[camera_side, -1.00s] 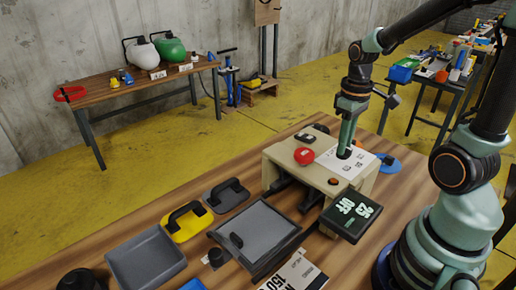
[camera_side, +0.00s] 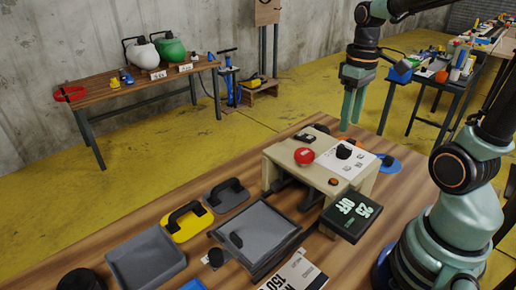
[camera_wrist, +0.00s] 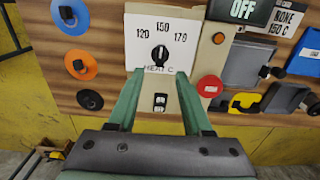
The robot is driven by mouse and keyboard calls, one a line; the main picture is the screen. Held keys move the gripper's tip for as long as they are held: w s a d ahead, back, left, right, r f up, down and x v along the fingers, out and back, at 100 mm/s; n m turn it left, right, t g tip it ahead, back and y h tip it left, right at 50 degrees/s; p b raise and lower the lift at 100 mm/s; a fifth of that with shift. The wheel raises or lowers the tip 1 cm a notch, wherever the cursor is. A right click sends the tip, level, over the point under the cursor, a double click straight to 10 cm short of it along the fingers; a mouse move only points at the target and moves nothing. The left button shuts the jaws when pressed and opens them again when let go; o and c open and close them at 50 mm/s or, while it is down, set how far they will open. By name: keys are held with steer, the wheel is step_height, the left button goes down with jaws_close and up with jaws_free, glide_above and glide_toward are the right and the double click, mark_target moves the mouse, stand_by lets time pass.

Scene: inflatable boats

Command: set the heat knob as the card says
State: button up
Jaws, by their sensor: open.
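The heat knob (camera_side: 344,151) is a black knob on a white dial plate (camera_wrist: 180,27) on the beige welding stand. In the wrist view the knob (camera_wrist: 160,53) sits under the marks 120, 150 and 170, above "HEAT C". Its pale pointer mark seems to point up, roughly at 150, but is small. The card (camera_wrist: 287,19) reads "NONE" and "150 C" in the wrist view; it lies at the front edge in the side view (camera_side: 297,273). My gripper (camera_side: 351,125) is open and empty, raised above and behind the knob, not touching it.
A red button (camera_side: 304,156) and a black rocker switch (camera_wrist: 160,101) sit on the stand. A dark display (camera_side: 351,216) reads "25 OFF".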

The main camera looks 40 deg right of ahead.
step_height(320, 180, up, 5)
steer(key=shift+r, duration=0.1)
stand_by(0.4)
steer(key=w+a+f+t, duration=0.1)
steer(key=a+t, duration=0.4)
steer(key=a, duration=0.6)
steer(key=shift+f+t, duration=0.3)
steer(key=shift+f, duration=0.05)
